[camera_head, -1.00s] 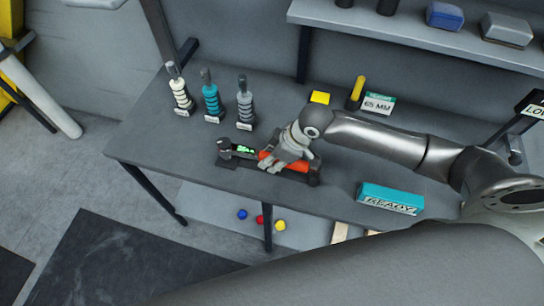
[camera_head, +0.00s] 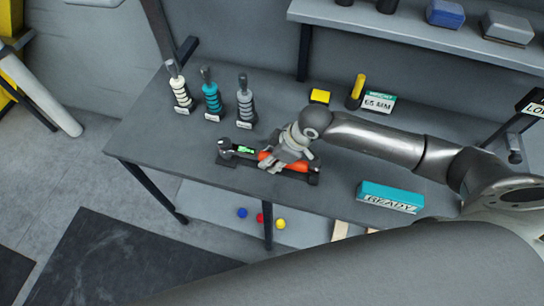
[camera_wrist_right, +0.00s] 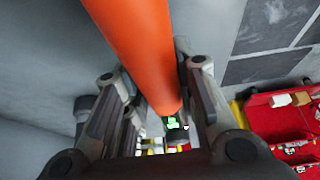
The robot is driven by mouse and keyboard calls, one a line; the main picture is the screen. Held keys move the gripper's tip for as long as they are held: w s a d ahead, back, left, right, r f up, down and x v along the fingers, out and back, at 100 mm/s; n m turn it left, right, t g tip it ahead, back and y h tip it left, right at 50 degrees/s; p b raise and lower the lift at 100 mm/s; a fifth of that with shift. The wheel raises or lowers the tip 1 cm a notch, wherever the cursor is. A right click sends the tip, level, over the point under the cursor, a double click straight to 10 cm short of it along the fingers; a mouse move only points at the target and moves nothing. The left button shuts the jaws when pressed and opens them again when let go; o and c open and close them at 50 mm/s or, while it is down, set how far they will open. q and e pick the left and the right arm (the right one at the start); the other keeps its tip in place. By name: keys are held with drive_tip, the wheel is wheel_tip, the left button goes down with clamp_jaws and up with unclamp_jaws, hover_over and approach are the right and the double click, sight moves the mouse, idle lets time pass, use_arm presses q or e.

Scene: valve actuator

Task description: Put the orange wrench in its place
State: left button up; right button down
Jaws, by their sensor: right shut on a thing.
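The orange wrench (camera_head: 299,166) lies low along the front of the grey workbench, over a dark holder (camera_head: 314,179). Its dark head is at the left, with a small green display (camera_head: 246,150) beside the orange handle. My right gripper (camera_head: 280,161) is shut on the handle from above and hides its middle part. In the right wrist view, the orange handle (camera_wrist_right: 138,45) runs between the two fingers (camera_wrist_right: 158,108), with the green display beyond them. I cannot tell whether the wrench touches the holder. My left gripper is not in view.
Cream, teal and grey ringed posts (camera_head: 212,100) stand at the back left of the workbench (camera_head: 170,145). A yellow block (camera_head: 319,97), a yellow-handled item and a 65 MM sign (camera_head: 379,103) are behind my arm. A teal READY box (camera_head: 390,198) sits at the front right.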

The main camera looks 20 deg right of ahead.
drive_tip(key=shift+f, duration=0.55)
drive_tip(key=c, duration=1.1)
unclamp_jaws()
drive_tip(key=shift+s+f, duration=0.1)
drive_tip(key=shift+f, duration=0.05)
drive_tip(key=v, duration=1.2)
drive_tip(key=shift+a, duration=0.1)
